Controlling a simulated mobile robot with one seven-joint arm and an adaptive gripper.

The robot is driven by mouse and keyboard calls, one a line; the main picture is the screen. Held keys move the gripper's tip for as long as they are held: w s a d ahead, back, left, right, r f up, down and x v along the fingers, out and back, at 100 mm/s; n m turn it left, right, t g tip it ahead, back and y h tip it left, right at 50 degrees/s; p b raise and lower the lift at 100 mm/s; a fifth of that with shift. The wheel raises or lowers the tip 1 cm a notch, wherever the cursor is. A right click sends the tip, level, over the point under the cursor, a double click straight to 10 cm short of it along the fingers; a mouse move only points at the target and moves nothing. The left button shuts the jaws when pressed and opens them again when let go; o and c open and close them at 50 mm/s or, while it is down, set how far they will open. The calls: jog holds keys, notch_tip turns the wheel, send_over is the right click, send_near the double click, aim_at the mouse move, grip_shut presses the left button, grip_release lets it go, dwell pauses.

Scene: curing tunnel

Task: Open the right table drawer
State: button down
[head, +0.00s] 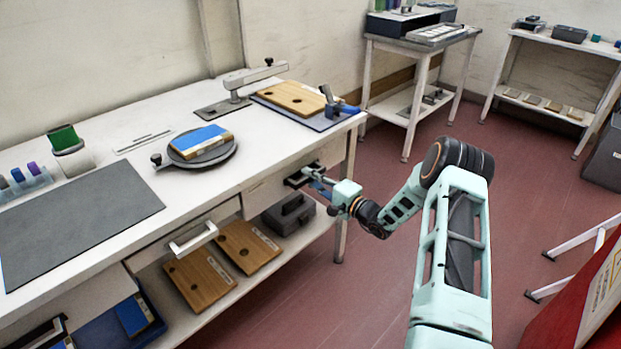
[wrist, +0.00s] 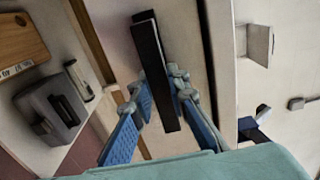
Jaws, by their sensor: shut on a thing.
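The right table drawer (head: 265,194) is at the far right end of the white workbench (head: 105,178). Its front looks about flush with the bench, though my gripper hides part of it. It has a dark bar handle (head: 296,178), which also shows as a long black bar in the wrist view (wrist: 150,50). My gripper (head: 314,182) is at this handle. In the wrist view its blue-padded fingers (wrist: 162,85) lie one on each side of the bar, shut on it.
A middle drawer with a white handle (head: 193,238) is left of the right one. A left drawer (head: 85,305) stands open at the lower left. A grey case (head: 288,214) and wooden boards (head: 200,280) lie on the lower shelf.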

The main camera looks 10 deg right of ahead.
jog(key=shift+s+d, duration=0.1)
jog(key=shift+s, duration=0.05)
jog(key=b+v, duration=0.2)
jog(key=v, duration=2.6)
jog(key=shift+s, duration=0.15)
jog(key=shift+d, duration=0.1)
jog(key=c, duration=1.8)
grip_release()
jog(key=shift+c, duration=0.2)
jog(key=v, duration=1.2)
jog(key=shift+d, duration=0.1)
